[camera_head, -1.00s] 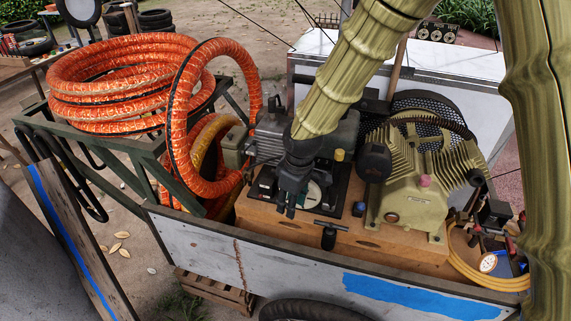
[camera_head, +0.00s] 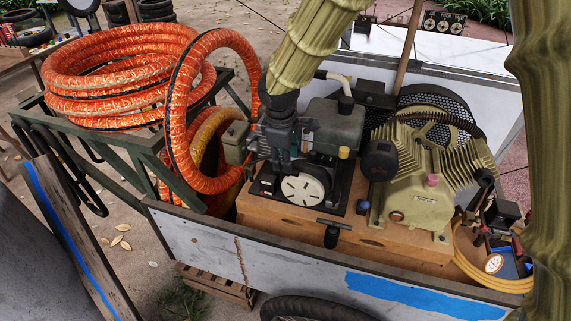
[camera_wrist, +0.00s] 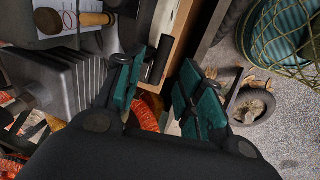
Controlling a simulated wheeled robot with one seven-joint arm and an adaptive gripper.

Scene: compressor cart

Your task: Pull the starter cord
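A black T-shaped handle (camera_head: 332,231) stands at the front edge of the wooden base, in front of the small engine (camera_head: 335,130). A pale slotted disc (camera_head: 302,188) faces the front of the engine. No cord can be made out. My gripper (camera_head: 283,171) is above and left of the disc, pointing down, apart from the T-handle. In the wrist view the green-padded fingers (camera_wrist: 160,88) are spread with nothing between the pads. A dark cylinder shows beyond them; I cannot tell whether it is the handle.
The olive compressor (camera_head: 415,185) stands right of the engine. Orange hose coils (camera_head: 120,85) lie at the left, one loop hanging close to my gripper. The cart's white side wall (camera_head: 240,255) runs along the front. A gauge and yellow hose (camera_head: 465,265) sit at the right.

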